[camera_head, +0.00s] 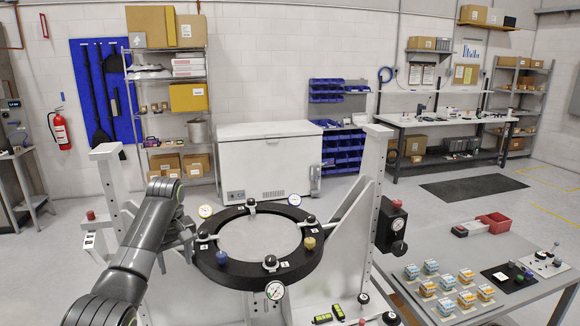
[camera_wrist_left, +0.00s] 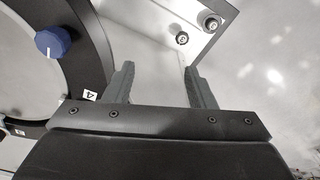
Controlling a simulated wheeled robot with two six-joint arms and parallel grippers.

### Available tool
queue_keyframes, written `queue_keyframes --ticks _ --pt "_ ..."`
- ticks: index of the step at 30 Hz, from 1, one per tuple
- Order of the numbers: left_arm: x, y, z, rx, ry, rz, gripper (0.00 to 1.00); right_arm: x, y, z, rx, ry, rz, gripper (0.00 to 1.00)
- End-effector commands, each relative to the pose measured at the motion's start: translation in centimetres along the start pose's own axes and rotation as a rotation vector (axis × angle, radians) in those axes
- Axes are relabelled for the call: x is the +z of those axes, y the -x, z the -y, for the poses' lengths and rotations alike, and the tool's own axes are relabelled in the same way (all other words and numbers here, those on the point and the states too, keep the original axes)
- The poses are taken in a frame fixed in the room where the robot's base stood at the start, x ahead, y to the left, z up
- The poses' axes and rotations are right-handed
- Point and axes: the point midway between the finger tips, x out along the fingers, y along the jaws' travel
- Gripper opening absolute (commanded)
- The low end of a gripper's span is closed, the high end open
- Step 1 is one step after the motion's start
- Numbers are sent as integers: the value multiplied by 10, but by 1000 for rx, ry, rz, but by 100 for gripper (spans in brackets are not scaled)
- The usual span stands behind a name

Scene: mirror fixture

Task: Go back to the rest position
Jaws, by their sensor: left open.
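My left arm comes in from the lower left in the head view, and its gripper (camera_head: 186,232) hangs beside the left edge of the black ring fixture (camera_head: 222,275). In the left wrist view the gripper (camera_wrist_left: 158,78) has its two grey fingers spread, with nothing between them. The ring (camera_wrist_left: 98,50) shows left of the fingers there, with a blue knob (camera_wrist_left: 52,41) and a tag marked 4 (camera_wrist_left: 90,96). Whether the gripper touches the fixture cannot be told. My right gripper is not in view.
A pale upright frame (camera_head: 352,235) stands right of the ring, carrying a black gauge box (camera_head: 391,226). Another pale post (camera_head: 108,180) stands on the left. A grey table (camera_head: 455,250) with several small boxes is at the right. Open floor (camera_head: 430,205) lies behind.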

Motion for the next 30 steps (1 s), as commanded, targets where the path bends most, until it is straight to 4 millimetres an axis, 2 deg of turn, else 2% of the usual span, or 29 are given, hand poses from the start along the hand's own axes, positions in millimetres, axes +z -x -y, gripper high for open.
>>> queue_keyframes --ticks 1,6,11,15,18,22,26,30 --pt "9 -28 8 -3 -29 -3 50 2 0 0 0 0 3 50" --pt "39 -95 34 3 -132 -38 50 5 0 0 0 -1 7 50" --pt "77 -148 65 11 -225 -67 50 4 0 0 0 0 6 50" --pt "116 -184 97 21 -299 -91 50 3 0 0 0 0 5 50" --pt "147 -203 121 28 -349 -110 50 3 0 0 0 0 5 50" --pt "188 -219 154 36 -408 -135 50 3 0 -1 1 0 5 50" --pt "231 -225 189 41 -462 -162 50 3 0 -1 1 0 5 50" --pt "276 -220 226 42 -514 -193 50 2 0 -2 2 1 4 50"
